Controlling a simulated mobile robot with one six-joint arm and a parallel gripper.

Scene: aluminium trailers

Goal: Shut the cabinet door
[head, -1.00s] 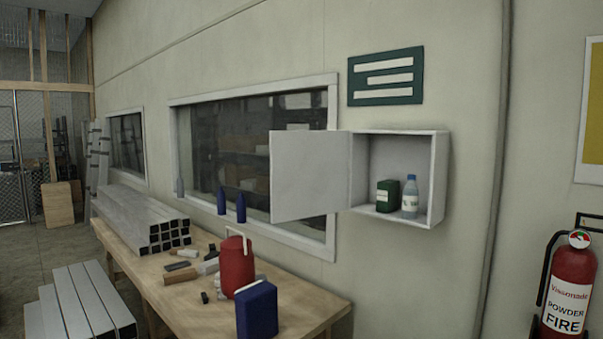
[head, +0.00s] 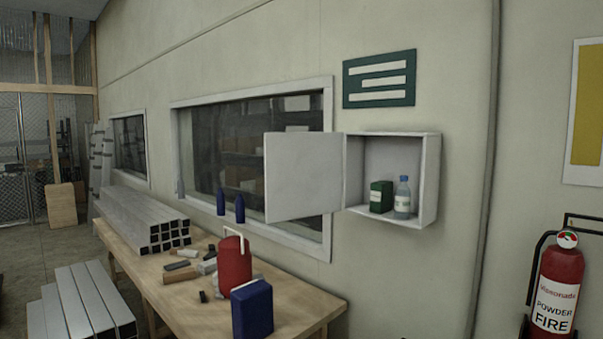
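A small white wall cabinet (head: 429,185) hangs on the wall right of the window. Its white door (head: 303,177) is hinged on the cabinet's left side and stands wide open, swung out to the left in front of the window. Inside the cabinet stand a green box (head: 381,197) and a clear bottle with a blue cap (head: 403,198), side by side on the cabinet floor. My gripper is not in view.
Below is a wooden workbench (head: 300,312) with a red jug (head: 234,264), a dark blue container (head: 252,308), metal tubes (head: 140,215) and small parts. A fire extinguisher (head: 556,287) is at the right. The wall below the cabinet is bare.

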